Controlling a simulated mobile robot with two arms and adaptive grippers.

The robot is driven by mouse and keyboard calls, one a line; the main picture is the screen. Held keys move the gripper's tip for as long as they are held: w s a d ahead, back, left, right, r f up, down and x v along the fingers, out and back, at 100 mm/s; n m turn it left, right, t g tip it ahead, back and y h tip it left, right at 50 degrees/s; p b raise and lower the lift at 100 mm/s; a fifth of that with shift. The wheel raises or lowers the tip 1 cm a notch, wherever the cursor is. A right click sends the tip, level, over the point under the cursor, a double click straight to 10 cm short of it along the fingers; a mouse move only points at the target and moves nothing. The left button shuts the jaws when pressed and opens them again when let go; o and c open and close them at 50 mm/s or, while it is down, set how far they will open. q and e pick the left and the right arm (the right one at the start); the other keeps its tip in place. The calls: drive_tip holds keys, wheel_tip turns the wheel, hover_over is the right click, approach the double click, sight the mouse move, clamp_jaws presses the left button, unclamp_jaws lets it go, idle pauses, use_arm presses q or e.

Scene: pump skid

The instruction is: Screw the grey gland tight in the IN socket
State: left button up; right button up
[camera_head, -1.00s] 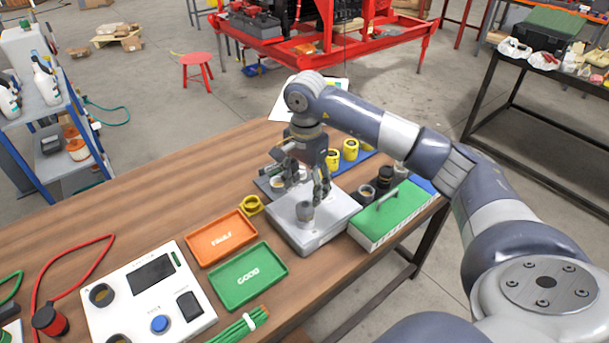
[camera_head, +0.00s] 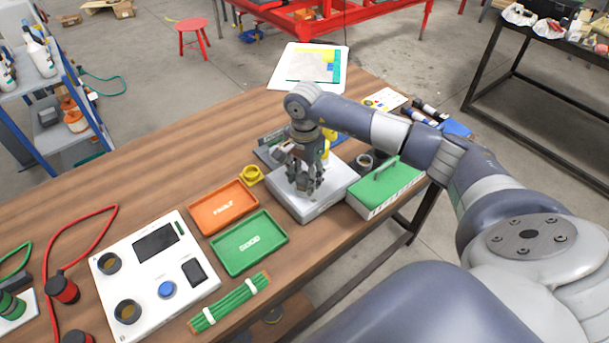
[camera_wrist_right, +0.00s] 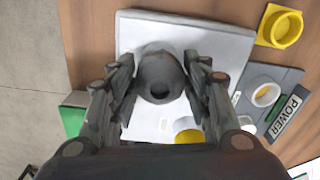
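The grey gland (camera_wrist_right: 160,78) stands upright on top of a light grey box, seen from above with a dark round hole in its middle. The box (camera_wrist_right: 225,42) also shows in the head view (camera_head: 336,193). My right gripper (camera_head: 308,192) is lowered over the box and points down. In the right wrist view its fingers (camera_wrist_right: 160,80) stand on both sides of the gland, spread and very close to it; firm contact does not show. The gland is mostly hidden by the fingers in the head view. The IN marking and the socket under the gland cannot be seen. My left gripper is not in view.
Left of the box are a yellow ring (camera_head: 251,175), an orange tray (camera_head: 222,208) and a green tray (camera_head: 248,243). A green-topped case (camera_head: 388,181) stands close on the right. Bare wood lies at the table's left.

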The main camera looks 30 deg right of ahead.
drive_tip(key=c, duration=0.4)
drive_tip(key=shift+o, duration=0.7)
drive_tip(key=shift+c, duration=0.5)
drive_tip(key=m, duration=0.4)
drive_tip(key=shift+m, duration=0.3)
drive_tip(key=m, duration=0.4)
drive_tip(key=shift+m, duration=0.3)
drive_tip(key=o, duration=1.1)
